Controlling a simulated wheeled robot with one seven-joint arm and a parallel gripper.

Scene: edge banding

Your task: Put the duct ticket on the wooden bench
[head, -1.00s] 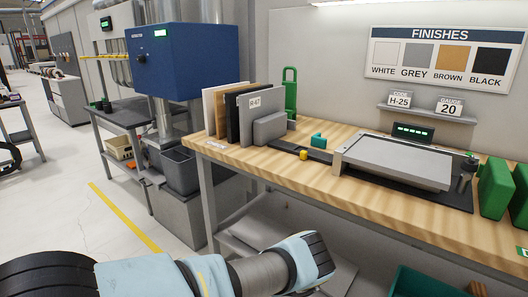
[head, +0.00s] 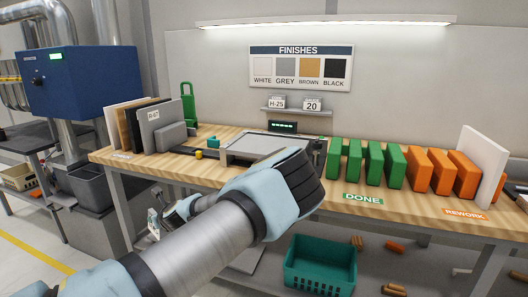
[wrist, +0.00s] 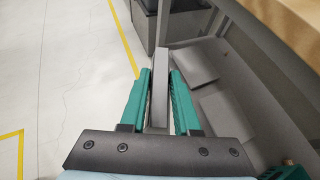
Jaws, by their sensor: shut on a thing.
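The wooden bench (head: 412,202) runs across the head view, and a corner of it (wrist: 300,12) shows at the top right of the wrist view. My gripper (head: 160,222) is low in front of the bench's left part, below the top, partly hidden by my arm. A small pale card (head: 153,224), which looks like the duct ticket, shows at its jaws. In the wrist view my gripper (wrist: 159,75) has its teal fingers shut on a thin grey thing (wrist: 159,90), seen nearly edge-on. Its print cannot be read there.
Panels (head: 160,125) stand at the bench's left end. A grey plate fixture (head: 265,146), green blocks (head: 375,163), orange blocks (head: 442,170) and a white panel (head: 482,165) also stand on it. A teal crate (head: 320,265) is below. Bare wood shows along the front edge.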

